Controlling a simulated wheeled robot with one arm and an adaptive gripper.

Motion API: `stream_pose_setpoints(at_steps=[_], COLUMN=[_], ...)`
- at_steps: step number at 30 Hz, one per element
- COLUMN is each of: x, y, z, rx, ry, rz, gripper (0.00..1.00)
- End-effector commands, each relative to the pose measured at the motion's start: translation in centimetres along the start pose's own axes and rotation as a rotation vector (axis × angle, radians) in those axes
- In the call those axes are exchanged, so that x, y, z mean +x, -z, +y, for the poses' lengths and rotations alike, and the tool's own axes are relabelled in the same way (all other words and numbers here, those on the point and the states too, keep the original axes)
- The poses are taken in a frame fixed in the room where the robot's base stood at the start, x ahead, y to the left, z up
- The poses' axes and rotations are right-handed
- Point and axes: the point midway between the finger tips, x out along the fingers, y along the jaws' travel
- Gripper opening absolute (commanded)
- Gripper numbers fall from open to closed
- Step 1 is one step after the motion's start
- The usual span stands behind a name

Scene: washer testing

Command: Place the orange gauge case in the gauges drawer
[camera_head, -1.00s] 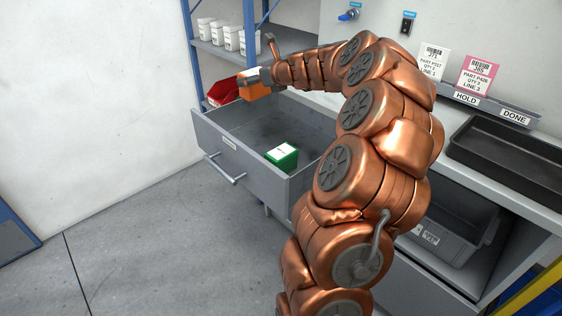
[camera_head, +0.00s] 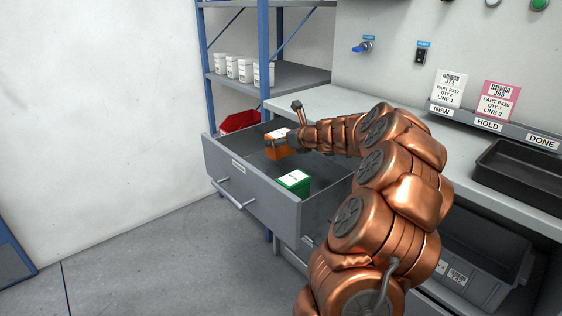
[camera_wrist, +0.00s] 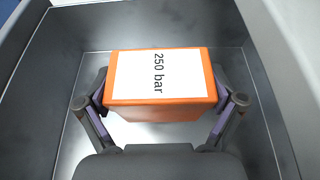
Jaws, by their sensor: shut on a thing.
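The orange gauge case (camera_head: 276,150) is inside the open grey drawer (camera_head: 252,192), toward its far left part. In the wrist view the orange case (camera_wrist: 160,112) has a white label reading "250 bar". My gripper (camera_wrist: 162,100) is shut on it, one finger at each short side. In the head view my gripper (camera_head: 281,142) reaches over the drawer from the right. A green case (camera_head: 293,183) with a white label sits in the drawer, nearer the front right. I cannot tell whether the orange case touches the drawer floor.
A red bin (camera_head: 240,121) stands behind the drawer at the left. White tubs (camera_head: 232,67) stand on a blue-framed shelf. The workbench (camera_head: 318,98) lies beyond, with a black tray (camera_head: 520,175) at the right. Drawer floor between the cases is clear.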

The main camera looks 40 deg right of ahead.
Motion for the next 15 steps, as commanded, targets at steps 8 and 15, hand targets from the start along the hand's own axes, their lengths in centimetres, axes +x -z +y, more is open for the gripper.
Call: stream_pose_setpoints(at_steps=[8,15], x=[0.8,1.9], y=[2.0,4.7], z=[-0.1,0.0], rx=[0.002,0.002], ry=[0.002,0.0], rz=[-0.001,-0.001], gripper=[0.48,0.48])
